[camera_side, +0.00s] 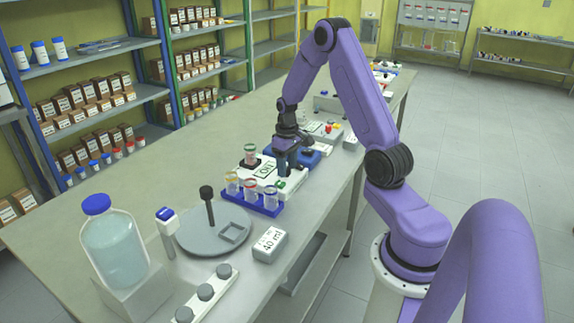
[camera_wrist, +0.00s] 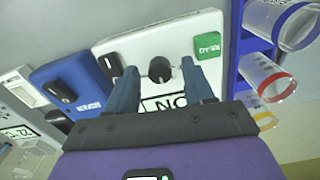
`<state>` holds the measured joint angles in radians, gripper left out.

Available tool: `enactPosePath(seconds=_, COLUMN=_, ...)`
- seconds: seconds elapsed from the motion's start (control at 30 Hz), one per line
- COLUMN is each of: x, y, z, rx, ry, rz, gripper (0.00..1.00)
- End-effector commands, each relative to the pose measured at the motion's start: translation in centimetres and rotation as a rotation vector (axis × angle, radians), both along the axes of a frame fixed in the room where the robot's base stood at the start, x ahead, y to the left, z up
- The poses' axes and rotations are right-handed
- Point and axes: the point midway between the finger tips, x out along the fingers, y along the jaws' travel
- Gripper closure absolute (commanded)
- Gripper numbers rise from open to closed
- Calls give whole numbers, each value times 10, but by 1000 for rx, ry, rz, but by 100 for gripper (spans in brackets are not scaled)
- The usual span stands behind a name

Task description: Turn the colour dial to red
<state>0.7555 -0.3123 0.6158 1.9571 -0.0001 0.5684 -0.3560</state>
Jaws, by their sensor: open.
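My gripper (camera_wrist: 160,82) is open in the wrist view, with one blue finger on each side of a dark round knob (camera_wrist: 160,69). The knob sits on a white instrument (camera_wrist: 135,45) and looks like the dial; its setting and any colour marks cannot be made out. The fingers seem not to touch it. In the side view my gripper (camera_side: 287,165) points down over the white instrument (camera_side: 268,174), and hides the knob.
A blue instrument (camera_wrist: 75,88) stands beside the white one. A blue rack (camera_side: 262,208) with glass vessels with coloured rims stands close on the other side. A grey round base with a post (camera_side: 212,235), a big blue-capped bottle (camera_side: 112,245) and a 40 ml block (camera_side: 270,244) are nearer the camera.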

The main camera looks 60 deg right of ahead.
Motion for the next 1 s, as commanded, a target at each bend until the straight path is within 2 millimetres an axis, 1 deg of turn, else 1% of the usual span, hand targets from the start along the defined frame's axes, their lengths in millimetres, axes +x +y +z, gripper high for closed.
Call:
enactPosePath(seconds=0.07, x=0, y=0, z=0, rx=0, ry=0, rz=0, gripper=48)
enactPosePath(seconds=0.1, x=0, y=0, z=0, rx=0, ry=0, rz=0, gripper=54)
enactPosePath(seconds=0.17, x=0, y=0, z=0, rx=0, ry=0, rz=0, gripper=74)
enactPosePath(seconds=0.2, x=0, y=0, z=0, rx=0, ry=0, rz=0, gripper=87)
enactPosePath(seconds=0.23, x=0, y=0, z=0, rx=0, ry=0, rz=0, gripper=96)
enactPosePath(seconds=0.27, x=0, y=0, z=0, rx=0, ry=0, rz=0, gripper=100)
enactPosePath(seconds=0.47, x=0, y=0, z=1, rx=0, ry=0, rz=-6, gripper=100)
enactPosePath(seconds=0.67, x=0, y=0, z=1, rx=0, ry=0, rz=-60, gripper=100)
enactPosePath(seconds=0.87, x=0, y=0, z=1, rx=0, ry=0, rz=-187, gripper=100)
enactPosePath(seconds=1.0, x=1, y=1, z=1, rx=0, ry=0, rz=-309, gripper=100)
